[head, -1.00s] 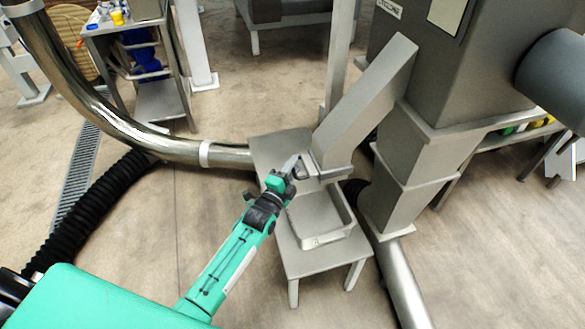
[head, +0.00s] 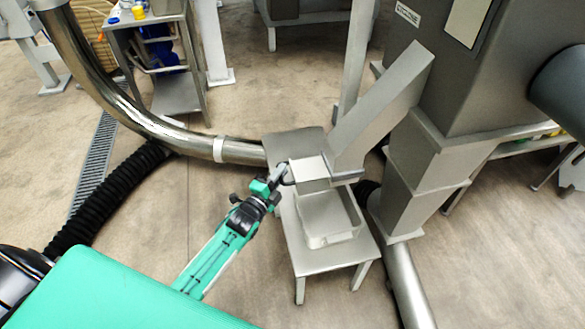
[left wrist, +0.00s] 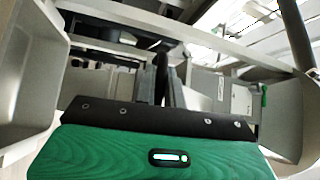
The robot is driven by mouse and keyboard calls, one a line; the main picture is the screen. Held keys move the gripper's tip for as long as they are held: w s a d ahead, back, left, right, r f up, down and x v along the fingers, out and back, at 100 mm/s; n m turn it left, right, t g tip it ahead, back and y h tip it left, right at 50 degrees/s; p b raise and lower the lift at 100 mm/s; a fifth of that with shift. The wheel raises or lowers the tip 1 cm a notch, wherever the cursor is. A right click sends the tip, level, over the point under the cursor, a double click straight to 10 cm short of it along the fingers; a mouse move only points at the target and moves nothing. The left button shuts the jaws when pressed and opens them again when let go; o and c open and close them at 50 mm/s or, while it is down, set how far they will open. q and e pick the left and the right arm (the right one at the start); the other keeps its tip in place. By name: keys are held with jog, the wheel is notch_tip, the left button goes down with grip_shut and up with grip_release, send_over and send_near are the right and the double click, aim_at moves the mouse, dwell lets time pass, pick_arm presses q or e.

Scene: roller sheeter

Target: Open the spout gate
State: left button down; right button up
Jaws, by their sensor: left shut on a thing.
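The spout (head: 380,115) is a slanted grey metal duct. The spout gate (head: 309,168) is a flat pale plate sticking out to the left of the spout's mouth. My left gripper (head: 283,174) is at the gate's left end, shut on its handle. In the left wrist view, the two grey jaws (left wrist: 161,90) stand on either side of a dark upright bar. The handle is mostly hidden by the jaws. My right gripper is out of view.
A black ribbed hose (head: 105,200) lies on the left floor. The large grey machine (head: 465,90) stands at the right. Open floor lies left of the stand.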

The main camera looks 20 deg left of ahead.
pick_arm(q)
jog(key=shift+f, duration=0.1)
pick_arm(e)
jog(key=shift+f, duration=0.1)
pick_arm(q)
jog(key=c, duration=1.5)
grip_release()
jog(key=shift+s, duration=0.1)
jog(key=v, duration=1.3)
jog(key=shift+s+a, duration=0.2)
jog(key=shift+s, duration=0.1)
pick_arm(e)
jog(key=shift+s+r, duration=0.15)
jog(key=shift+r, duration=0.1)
